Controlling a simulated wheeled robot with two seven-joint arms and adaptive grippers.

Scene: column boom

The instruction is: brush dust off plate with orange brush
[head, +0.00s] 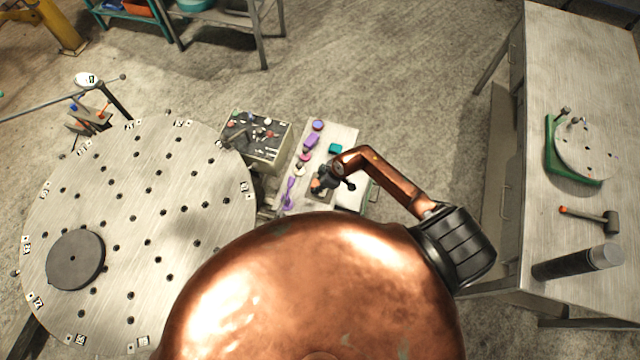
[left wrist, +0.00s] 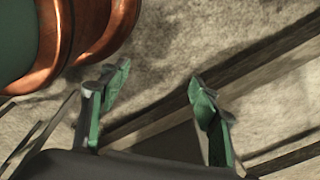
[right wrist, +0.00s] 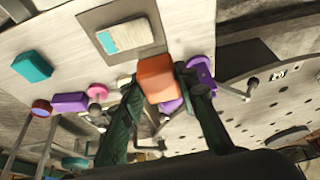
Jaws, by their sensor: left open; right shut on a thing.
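My right gripper (head: 322,184) is over the small light table in the head view. In the right wrist view its green fingers (right wrist: 160,88) are shut on an orange block-like piece, the orange brush (right wrist: 158,78); its bristles are not clear. My left gripper (left wrist: 155,85) shows only in the left wrist view, open and empty above bare floor. A large round metal plate (head: 150,200) with many holes fills the left of the head view, and its edge shows in the right wrist view (right wrist: 285,100). I cannot make out dust on it.
The small table (head: 345,140) carries purple pieces (head: 311,142) and a teal block (head: 335,148). A dark disc (head: 75,259) lies on the big plate. The right bench (head: 560,90) holds a smaller round plate (head: 585,152), a hammer (head: 610,222) and a dark cylinder (head: 570,264).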

